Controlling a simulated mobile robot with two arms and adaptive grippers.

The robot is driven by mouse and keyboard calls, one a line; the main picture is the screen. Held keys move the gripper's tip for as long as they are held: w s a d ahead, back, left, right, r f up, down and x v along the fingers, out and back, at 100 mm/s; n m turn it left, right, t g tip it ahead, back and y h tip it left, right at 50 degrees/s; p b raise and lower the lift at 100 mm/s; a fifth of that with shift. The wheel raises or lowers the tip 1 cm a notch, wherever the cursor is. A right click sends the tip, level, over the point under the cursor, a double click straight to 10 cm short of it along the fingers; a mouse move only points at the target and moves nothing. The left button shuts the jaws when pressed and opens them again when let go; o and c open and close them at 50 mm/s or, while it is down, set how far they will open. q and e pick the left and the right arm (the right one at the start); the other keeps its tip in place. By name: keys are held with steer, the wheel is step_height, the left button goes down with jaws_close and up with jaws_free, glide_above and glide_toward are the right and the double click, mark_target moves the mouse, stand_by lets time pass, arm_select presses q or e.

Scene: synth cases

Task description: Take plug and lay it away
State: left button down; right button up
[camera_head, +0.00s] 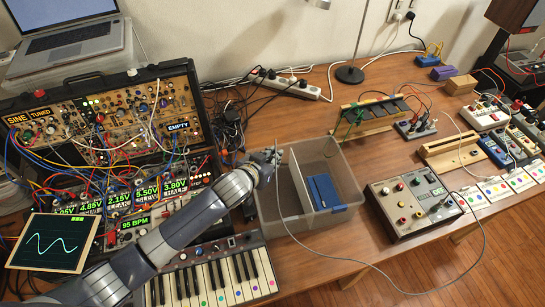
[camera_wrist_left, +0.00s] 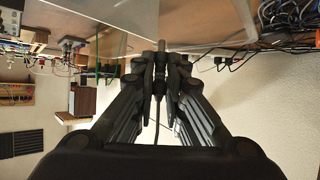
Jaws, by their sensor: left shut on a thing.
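My left gripper (camera_head: 270,158) is over the back left part of a clear grey plastic bin (camera_head: 349,212) with a divider. In the left wrist view the gripper (camera_wrist_left: 160,72) is shut on a small dark plug (camera_wrist_left: 159,84), mostly hidden between the fingers. A thin cable (camera_wrist_left: 157,125) trails from the plug. In the head view the grey cable (camera_head: 345,264) hangs across the bin, loops over the table front and runs back up at the right. The bin's right compartment holds a blue object (camera_head: 323,191). My right gripper is not in view.
A synth case (camera_head: 110,125) with patch cables stands left of the bin, a keyboard (camera_head: 215,279) in front of it. A grey box with knobs (camera_head: 412,203) stands right of the bin. A power strip (camera_head: 290,85) and cables lie behind it.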

arm_select(q)
steer(key=c, duration=1.6)
jaws_free()
steer(key=shift+o, duration=0.2)
steer(key=v, duration=1.2)
steer(key=shift+s, duration=0.1)
